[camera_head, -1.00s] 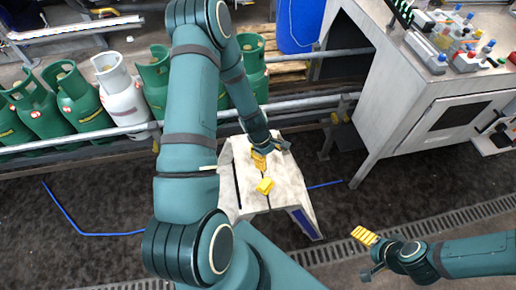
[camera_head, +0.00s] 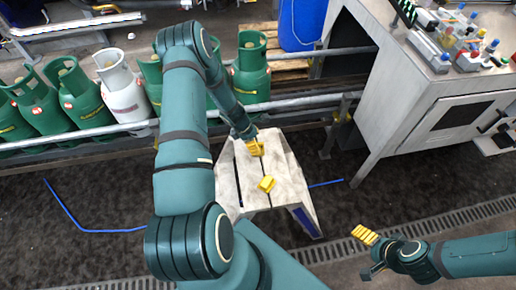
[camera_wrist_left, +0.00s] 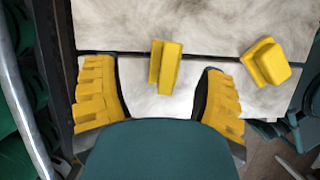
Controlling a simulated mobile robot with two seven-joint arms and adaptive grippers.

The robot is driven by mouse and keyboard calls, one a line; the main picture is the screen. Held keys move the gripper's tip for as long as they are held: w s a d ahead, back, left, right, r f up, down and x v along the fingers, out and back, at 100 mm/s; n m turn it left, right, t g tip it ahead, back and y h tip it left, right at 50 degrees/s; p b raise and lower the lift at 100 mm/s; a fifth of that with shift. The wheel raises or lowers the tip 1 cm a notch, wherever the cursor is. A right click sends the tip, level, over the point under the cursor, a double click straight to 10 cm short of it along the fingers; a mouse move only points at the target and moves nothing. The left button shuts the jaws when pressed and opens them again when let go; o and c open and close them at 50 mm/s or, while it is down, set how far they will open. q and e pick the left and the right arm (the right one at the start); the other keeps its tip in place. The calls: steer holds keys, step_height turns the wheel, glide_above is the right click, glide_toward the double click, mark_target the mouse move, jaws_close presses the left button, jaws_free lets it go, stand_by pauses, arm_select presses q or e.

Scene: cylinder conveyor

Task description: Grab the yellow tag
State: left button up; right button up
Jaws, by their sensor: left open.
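Two yellow pieces lie on the pale stool top. In the left wrist view, one narrow, ridged yellow tag (camera_wrist_left: 166,66) lies in the middle, between and just ahead of my fingers. A chunkier yellow block (camera_wrist_left: 266,63) lies to its right; a yellow piece also shows in the head view (camera_head: 267,184), nearer the stool's front. My left gripper (camera_head: 255,148) is over the far part of the stool. Its yellow padded fingers are apart, with nothing between them held. My right gripper (camera_head: 371,252) is at the lower right, away from the stool; its opening is unclear.
The stool (camera_head: 284,195) has a dark slot across its top. Green cylinders (camera_head: 75,98) and a white one (camera_head: 122,95) stand behind a metal rail (camera_head: 80,130). A grey cabinet (camera_head: 400,110) stands right. Dark floor around the stool is mostly clear.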

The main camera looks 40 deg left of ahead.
arm_select(q)
steer(key=x, duration=0.5)
steer(key=shift+s+d+f+b, duration=0.1)
steer(key=shift+s+d+b, duration=0.1)
steer(key=shift+s+b, duration=0.1)
steer(key=c, duration=1.1)
